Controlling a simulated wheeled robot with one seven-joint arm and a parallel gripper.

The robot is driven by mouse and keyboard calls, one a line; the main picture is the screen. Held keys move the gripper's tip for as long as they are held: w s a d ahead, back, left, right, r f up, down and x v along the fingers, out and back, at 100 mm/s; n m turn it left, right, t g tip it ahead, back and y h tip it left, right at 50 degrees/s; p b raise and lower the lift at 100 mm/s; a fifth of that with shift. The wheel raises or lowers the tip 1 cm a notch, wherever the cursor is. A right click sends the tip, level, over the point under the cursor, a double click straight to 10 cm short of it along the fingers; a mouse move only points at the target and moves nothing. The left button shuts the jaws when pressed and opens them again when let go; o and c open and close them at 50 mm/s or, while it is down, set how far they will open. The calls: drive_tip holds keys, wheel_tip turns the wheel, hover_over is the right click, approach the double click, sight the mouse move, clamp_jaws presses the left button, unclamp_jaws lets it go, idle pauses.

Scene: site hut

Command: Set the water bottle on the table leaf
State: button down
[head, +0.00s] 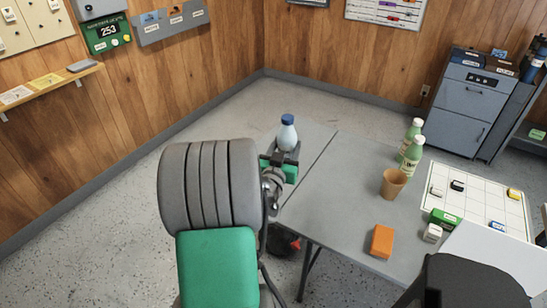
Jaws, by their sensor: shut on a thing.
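The water bottle (287,134), pale blue-white with a dark blue cap, is upright at the end of my arm. My gripper (284,155) is shut on its lower part, and the fingers hide its base. The table leaf (316,137) is the grey panel at the left end of the table, marked off by a dark seam. The bottle shows against the leaf's far left part. I cannot tell whether its base touches the leaf. My arm hides the leaf's near left part.
The grey table (320,200) holds two green bottles (412,155), a tan cup (393,183), an orange block (382,241) and a white grid board (475,200) with small blocks. A black chair back (470,282) stands at the front right. A grey cabinet (470,100) stands behind.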

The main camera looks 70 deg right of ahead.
drive_tip(key=w+d+f+b, duration=0.1)
drive_tip(key=w+d+f, duration=0.4)
drive_tip(key=w+f, duration=0.6)
drive_tip(key=shift+w+d+f, duration=0.2)
drive_tip(key=shift+f, duration=0.4)
drive_tip(key=shift+f+b, duration=0.2)
drive_tip(key=shift+b, duration=0.2)
drive_tip(key=c, duration=0.6)
unclamp_jaws()
drive_tip(key=shift+r, duration=0.1)
